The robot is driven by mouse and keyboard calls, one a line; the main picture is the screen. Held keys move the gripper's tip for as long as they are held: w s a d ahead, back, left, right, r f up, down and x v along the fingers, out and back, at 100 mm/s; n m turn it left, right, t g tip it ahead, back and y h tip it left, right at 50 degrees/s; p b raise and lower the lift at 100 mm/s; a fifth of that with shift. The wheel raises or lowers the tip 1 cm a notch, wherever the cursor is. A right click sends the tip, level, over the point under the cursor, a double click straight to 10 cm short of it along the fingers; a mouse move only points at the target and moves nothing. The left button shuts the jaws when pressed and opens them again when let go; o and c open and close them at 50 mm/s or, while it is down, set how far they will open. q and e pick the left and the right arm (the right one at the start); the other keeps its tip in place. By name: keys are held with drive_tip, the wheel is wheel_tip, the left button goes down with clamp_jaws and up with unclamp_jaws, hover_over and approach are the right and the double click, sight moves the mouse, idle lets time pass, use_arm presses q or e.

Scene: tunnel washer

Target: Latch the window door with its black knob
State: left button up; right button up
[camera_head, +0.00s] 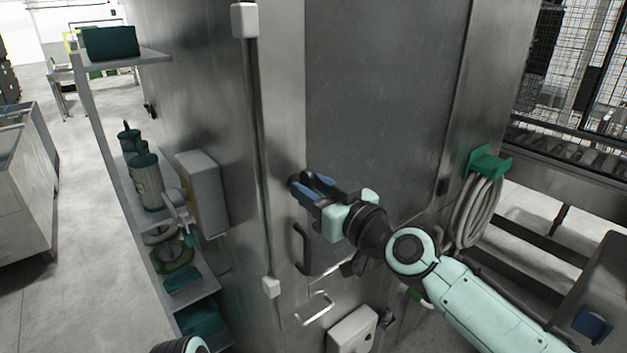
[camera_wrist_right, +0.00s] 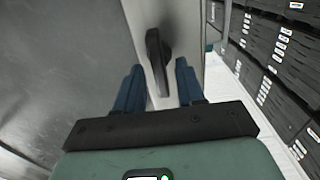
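The window door (camera_head: 385,90) is a large grey panel on the steel machine, and it also shows at left in the right wrist view (camera_wrist_right: 60,60). The black knob (camera_wrist_right: 157,55) is an elongated handle beside the door's edge. In the head view a dark bit of the knob (camera_head: 293,179) shows just past my fingertips. My right gripper (camera_head: 312,188) is open. Its two blue fingers stand apart either side of the knob's lower end in the right wrist view; I cannot tell whether they touch it. My left gripper is out of view.
A black handle (camera_head: 302,248) is below my right gripper. A grey box (camera_head: 202,193) and a shelf rack (camera_head: 165,57) with bottles stand at left. A coiled hose (camera_head: 476,212) hangs at right. Open floor (camera_head: 80,220) lies at far left.

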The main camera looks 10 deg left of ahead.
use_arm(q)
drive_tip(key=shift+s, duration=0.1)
use_arm(e)
clamp_jaws()
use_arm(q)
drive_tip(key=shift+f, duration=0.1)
use_arm(e)
drive_tip(key=shift+s, duration=0.1)
drive_tip(key=shift+m, duration=1.1)
drive_tip(key=m+b, duration=0.1)
drive_tip(key=m, duration=0.2)
drive_tip(key=shift+d+m, duration=0.15)
drive_tip(key=shift+m, duration=0.15)
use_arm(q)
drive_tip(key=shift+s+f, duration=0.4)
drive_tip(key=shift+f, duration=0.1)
use_arm(e)
drive_tip(key=m, duration=1.2)
drive_tip(key=shift+w+d+f, duration=0.1)
drive_tip(key=shift+w+f, duration=0.15)
